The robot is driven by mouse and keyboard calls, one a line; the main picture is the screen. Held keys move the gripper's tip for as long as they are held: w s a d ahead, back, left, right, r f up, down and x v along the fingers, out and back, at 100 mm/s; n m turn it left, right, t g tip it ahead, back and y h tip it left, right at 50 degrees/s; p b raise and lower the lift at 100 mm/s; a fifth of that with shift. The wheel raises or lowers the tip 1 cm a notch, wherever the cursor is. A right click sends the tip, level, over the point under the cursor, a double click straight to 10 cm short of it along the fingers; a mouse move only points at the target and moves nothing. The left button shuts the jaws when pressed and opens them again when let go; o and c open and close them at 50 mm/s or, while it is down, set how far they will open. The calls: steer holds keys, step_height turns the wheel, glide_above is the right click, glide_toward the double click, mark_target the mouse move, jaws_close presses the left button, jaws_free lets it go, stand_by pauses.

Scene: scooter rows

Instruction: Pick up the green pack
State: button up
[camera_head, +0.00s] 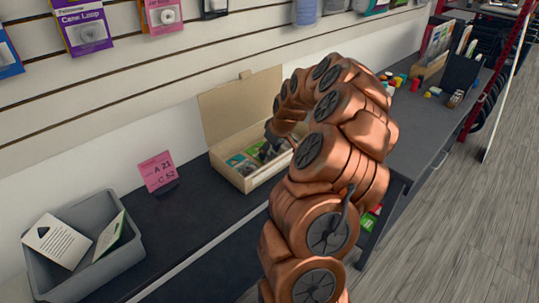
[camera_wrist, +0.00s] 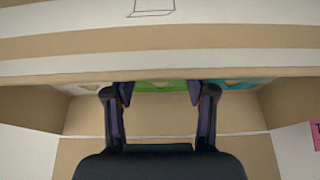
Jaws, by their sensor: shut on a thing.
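The green pack (camera_wrist: 165,86) shows in the wrist view as a green strip under the edge of a tan cardboard box (camera_wrist: 85,150). My gripper (camera_wrist: 160,97) has its two dark fingers at either side of this strip, shut on it. Most of the pack is hidden by the box edge. In the head view the open box (camera_head: 244,182) stands on the dark counter with its lid raised. My gripper (camera_head: 277,136) reaches down over its right part, largely hidden by my arm. Small green and teal packs show inside.
A grey bin (camera_head: 105,272) with papers stands at the lower left. A pink card sign (camera_head: 158,171) stands between bin and box. A slatted wall (camera_head: 150,50) with hanging packages rises behind. Small coloured items and a dark holder (camera_head: 461,72) are on the counter farther right.

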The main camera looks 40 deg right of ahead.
mark_target(270, 150)
steer(key=shift+r+b, duration=0.35)
steer(key=shift+r, duration=4.65)
